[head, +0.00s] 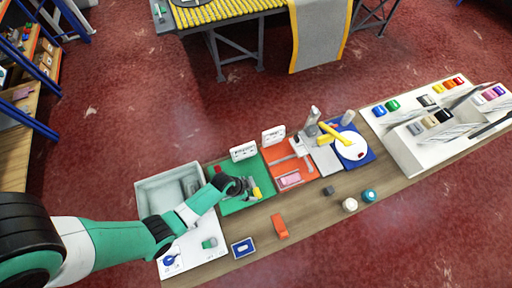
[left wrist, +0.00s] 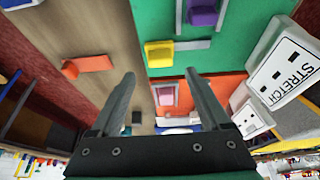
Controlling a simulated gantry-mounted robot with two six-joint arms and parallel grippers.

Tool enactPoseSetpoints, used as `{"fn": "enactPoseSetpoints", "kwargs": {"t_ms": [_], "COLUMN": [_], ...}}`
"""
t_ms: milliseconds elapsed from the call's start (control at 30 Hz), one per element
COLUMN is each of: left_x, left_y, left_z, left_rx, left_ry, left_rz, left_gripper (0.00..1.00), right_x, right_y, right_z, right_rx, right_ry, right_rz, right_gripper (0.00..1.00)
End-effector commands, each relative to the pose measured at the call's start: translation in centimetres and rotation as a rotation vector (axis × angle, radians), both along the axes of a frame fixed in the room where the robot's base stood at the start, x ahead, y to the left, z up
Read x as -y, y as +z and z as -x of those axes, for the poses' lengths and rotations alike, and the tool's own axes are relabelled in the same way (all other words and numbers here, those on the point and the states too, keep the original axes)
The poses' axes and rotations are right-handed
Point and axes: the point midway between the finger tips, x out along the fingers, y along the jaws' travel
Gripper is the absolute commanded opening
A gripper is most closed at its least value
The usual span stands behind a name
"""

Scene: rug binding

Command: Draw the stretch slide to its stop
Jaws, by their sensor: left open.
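In the left wrist view a sign reading STRETCH (left wrist: 287,72) stands beside this green board (left wrist: 245,45). On the board, a yellow block (left wrist: 160,54) sits at one end of a grey bar (left wrist: 195,45), and a purple block (left wrist: 203,16) sits on another grey fitting. The yellow block also shows in the head view (head: 257,192). My left gripper (head: 244,187) is open and empty over the green board, close to the yellow block. My right gripper is not in view.
An orange board (head: 301,171) with a pink block (head: 290,180) adjoins on the right. A grey bin (head: 146,198) stands left. A loose orange piece (head: 279,226) and blue tray (head: 243,247) lie in front. A yellow-handled device (head: 333,133) stands further right.

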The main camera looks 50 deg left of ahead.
Motion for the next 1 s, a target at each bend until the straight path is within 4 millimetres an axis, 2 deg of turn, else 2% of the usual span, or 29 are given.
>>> {"fn": "enactPoseSetpoints", "kwargs": {"t_ms": [33,167,367,667,1000], "left_x": [0.1,0.3,0.5,0.6,0.6], "left_y": [-2.1,-4.3,-5.7,-5.7,-5.8], "left_z": [-0.5,-1.4,-2.3,-2.4,-2.4], "left_rx": [0.001,0.0,-0.001,0.001,0.001], "left_ry": [-0.001,-0.002,-0.001,0.0,0.0], "left_rz": [0.0,-0.001,-0.001,-0.001,0.0], "left_gripper": [0.8,0.8,0.8,0.78,0.17], "right_x": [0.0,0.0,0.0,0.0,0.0], "right_y": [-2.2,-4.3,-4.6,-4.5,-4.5], "right_z": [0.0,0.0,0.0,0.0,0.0], "right_rx": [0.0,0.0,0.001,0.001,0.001], "right_ry": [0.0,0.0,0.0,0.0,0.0], "right_rz": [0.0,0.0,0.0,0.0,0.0], "right_gripper": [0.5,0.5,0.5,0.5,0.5]}}
